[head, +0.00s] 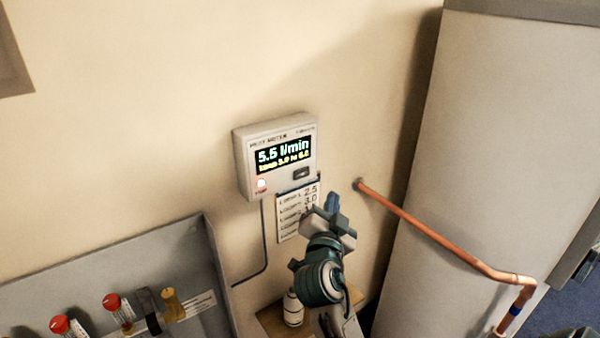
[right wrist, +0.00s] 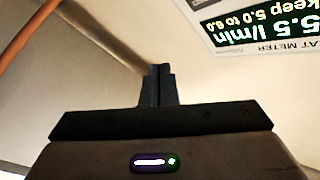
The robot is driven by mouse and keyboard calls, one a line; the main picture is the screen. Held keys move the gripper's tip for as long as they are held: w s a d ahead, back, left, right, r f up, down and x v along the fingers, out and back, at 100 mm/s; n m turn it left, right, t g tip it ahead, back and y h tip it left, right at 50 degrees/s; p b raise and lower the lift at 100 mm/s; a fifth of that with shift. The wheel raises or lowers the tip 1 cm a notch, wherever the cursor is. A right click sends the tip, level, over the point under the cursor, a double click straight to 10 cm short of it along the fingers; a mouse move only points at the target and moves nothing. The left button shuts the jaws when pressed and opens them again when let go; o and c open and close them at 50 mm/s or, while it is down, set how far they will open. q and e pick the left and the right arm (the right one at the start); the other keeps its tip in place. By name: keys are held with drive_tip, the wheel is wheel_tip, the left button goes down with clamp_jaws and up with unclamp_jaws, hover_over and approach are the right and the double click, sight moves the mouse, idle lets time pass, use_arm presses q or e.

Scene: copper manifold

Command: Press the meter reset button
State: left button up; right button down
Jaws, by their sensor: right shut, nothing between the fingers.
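The heat meter (head: 250,150) is a pale box on the wall. Its display (head: 284,155) reads 5.5 l/min with a "keep 5.0 to 6.0" line. A small dark button (head: 302,174) sits at its lower right, and a glowing pinkish lamp (head: 262,184) at its lower left; their labels are too small to read. My right gripper (head: 332,203) is shut and empty, below and right of the meter, apart from the button in the picture. In the right wrist view its closed fingers (right wrist: 158,84) point at bare wall, with the meter (right wrist: 290,45) upside down at upper right. My left gripper is out of view.
A printed card (head: 290,205) hangs under the meter, partly behind my right gripper. A grey panel (head: 190,245) with red-capped gauges stands at lower left. A white bottle (head: 292,310) stands below.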

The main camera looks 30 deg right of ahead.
sight(302, 173)
drive_tip(key=w, duration=0.9)
drive_tip(key=shift+a+b, duration=0.3)
drive_tip(key=shift+b, duration=0.05)
drive_tip(key=shift+f, duration=0.1)
idle(1.6)
drive_tip(key=shift+w+b, duration=0.4)
drive_tip(key=shift+b, duration=0.15)
